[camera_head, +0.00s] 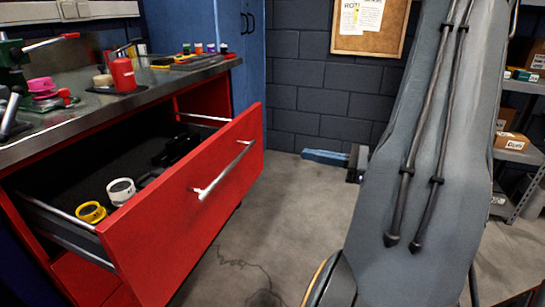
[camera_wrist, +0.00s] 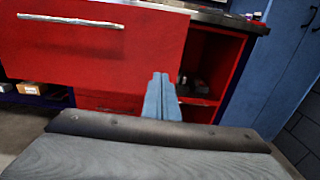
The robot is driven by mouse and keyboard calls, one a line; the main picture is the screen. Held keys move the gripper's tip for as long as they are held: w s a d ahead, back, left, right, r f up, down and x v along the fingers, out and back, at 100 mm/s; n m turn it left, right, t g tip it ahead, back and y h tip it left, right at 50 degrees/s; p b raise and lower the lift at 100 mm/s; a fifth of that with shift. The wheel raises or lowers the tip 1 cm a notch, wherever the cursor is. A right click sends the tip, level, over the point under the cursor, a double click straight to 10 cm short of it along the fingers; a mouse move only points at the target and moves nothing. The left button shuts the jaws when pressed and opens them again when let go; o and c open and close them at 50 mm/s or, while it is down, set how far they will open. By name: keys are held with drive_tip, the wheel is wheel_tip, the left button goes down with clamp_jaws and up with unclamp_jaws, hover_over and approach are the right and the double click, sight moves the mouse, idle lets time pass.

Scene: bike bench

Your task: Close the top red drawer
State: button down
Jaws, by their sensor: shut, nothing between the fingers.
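The top red drawer (camera_head: 195,210) stands pulled out from the bench in the head view, its long silver handle (camera_head: 222,172) on the front. A yellow tape roll (camera_head: 91,212), a white tape roll (camera_head: 121,191) and dark items lie inside.
The bench top (camera_head: 60,132) holds a red bottle (camera_head: 123,75), pink rolls (camera_head: 43,90) and tools. A blue cabinet (camera_head: 240,60) stands beyond the bench. A shelf with boxes (camera_head: 512,141) stands at right.

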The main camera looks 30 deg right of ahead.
drive_tip(key=b, duration=0.2)
approach(255, 145)
drive_tip(key=x, duration=0.5)
drive_tip(key=shift+d, duration=0.1)
drive_tip(key=shift+x, duration=0.8)
